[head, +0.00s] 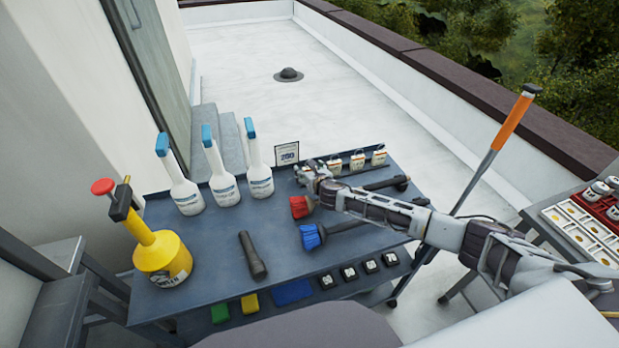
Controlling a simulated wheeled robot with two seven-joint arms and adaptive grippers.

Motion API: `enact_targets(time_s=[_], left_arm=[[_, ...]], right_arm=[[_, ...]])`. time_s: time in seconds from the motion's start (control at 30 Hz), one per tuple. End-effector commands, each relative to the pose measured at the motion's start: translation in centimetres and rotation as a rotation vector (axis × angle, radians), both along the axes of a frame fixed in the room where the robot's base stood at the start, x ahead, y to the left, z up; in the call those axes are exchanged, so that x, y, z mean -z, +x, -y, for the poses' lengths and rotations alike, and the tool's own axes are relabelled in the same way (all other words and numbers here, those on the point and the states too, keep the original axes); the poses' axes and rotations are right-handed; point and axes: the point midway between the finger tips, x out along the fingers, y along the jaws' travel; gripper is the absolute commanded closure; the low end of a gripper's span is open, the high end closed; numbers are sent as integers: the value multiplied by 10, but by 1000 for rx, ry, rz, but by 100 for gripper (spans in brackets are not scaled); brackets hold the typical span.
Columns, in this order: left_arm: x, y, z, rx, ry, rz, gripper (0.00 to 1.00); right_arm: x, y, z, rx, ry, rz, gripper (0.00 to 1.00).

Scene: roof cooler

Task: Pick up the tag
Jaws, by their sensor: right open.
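Several small white tag-like pieces with orange marks and loops on top (357,161) stand in a row along the back right edge of the blue-grey cart (205,250). Which of them is the tag I cannot tell. A small white placard with a dark border and a number (286,153) stands at the back edge, left of them. My right gripper (304,174) is open over the back of the cart, just below the placard and left of the white pieces. Whether it touches anything I cannot tell. My left gripper is not in view.
White bottles with blue tops (222,185), a yellow pump sprayer (162,256), a black flashlight (252,256), a red brush (301,207) and a blue brush (312,237) are on the cart. An orange-handled pole (508,125) leans at right. Another table (561,237) holds trays.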

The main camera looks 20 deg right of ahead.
Motion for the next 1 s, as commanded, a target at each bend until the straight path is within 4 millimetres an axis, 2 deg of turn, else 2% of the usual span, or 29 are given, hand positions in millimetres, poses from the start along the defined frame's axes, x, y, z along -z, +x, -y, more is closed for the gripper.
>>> enact_targets(time_s=[0.5,0.9,1.0], left_arm=[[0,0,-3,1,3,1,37],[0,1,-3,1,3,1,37],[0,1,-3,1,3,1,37]], right_arm=[[0,1,0,0,0,0,26],[0,1,0,0,0,0,78],[0,1,0,0,0,0,79]])
